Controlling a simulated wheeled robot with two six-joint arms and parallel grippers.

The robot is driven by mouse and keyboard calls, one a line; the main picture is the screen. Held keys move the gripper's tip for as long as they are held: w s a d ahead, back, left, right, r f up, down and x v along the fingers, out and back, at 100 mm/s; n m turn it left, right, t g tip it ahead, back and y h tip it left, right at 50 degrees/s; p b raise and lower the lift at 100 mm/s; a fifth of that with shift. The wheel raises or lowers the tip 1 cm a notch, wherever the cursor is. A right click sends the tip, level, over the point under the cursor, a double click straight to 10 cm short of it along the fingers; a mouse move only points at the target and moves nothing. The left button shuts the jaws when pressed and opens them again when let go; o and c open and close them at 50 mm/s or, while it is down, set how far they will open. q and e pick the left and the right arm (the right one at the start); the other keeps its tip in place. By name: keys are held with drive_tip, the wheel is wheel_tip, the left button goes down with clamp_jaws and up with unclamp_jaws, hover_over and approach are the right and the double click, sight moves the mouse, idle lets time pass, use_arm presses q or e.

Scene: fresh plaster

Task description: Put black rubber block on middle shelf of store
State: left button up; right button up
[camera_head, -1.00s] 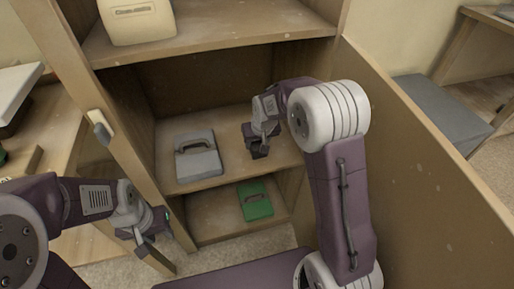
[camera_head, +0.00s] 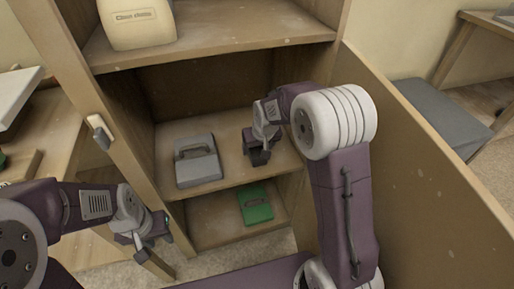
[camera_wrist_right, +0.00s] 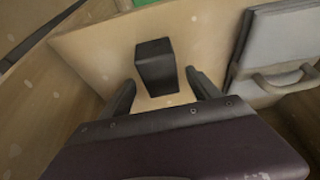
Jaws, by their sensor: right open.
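The black rubber block (camera_wrist_right: 155,68) stands upright on the pale wooden middle shelf (camera_wrist_right: 95,55) in the right wrist view. My right gripper (camera_wrist_right: 161,88) is open, with one finger to each side of the block and clear gaps between. The block is not held. In the head view my right gripper (camera_head: 257,152) is low over the right part of the middle shelf (camera_head: 225,180); there gripper and block are hard to tell apart. My left gripper (camera_head: 143,250) hangs outside the store's left side, away from the block; its jaws are too small to read.
A grey case with a handle (camera_head: 198,172) lies on the middle shelf, left of my right gripper. A green case (camera_head: 256,208) is on the lower shelf. A cream container (camera_head: 137,25) stands on the upper shelf. The open door panel (camera_head: 430,170) bounds the right side.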

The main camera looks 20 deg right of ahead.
drive_tip(key=p+v, duration=0.3)
drive_tip(key=v, duration=0.7)
drive_tip(key=s+d+f+g, duration=0.1)
drive_tip(key=s+f, duration=0.3)
drive_tip(key=s, duration=0.5)
drive_tip(key=s+d+f+g, duration=0.1)
drive_tip(key=s+f, duration=0.3)
drive_tip(key=s, duration=0.6)
drive_tip(key=shift+m+g, duration=0.3)
drive_tip(key=shift+g, duration=0.3)
drive_tip(key=shift+s+d, duration=0.1)
drive_tip(key=shift+s, duration=0.05)
